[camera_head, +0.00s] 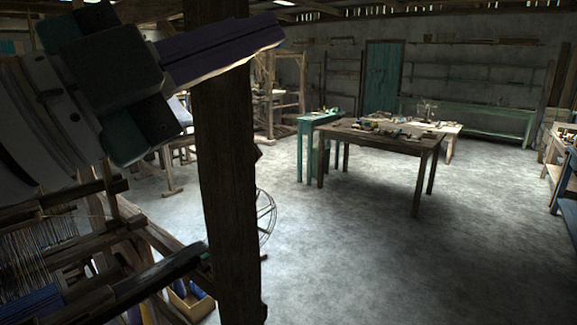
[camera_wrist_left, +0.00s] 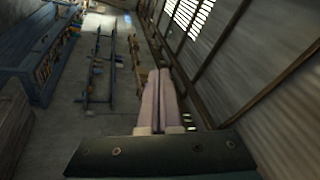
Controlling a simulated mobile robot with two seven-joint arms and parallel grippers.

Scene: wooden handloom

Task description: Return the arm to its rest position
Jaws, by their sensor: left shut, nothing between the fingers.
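My left gripper (camera_head: 272,32) is raised high at the upper left of the head view, in front of and across the loom's upright wooden post (camera_head: 228,190). Its fingers point right and are closed together. In the left wrist view the two pale fingers (camera_wrist_left: 161,75) lie side by side with nothing between them. The handloom (camera_head: 130,235) stands at the lower left, with warp threads (camera_head: 38,255) and blue cloth (camera_head: 32,305) below my arm. My right gripper does not show in either view.
A dark wooden table (camera_head: 385,138) with small items stands mid-room, beside a green stand (camera_head: 318,122). A box (camera_head: 190,302) sits on the floor by the loom. The grey floor (camera_head: 350,255) at the centre right is open. A corrugated wall (camera_wrist_left: 270,75) shows in the left wrist view.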

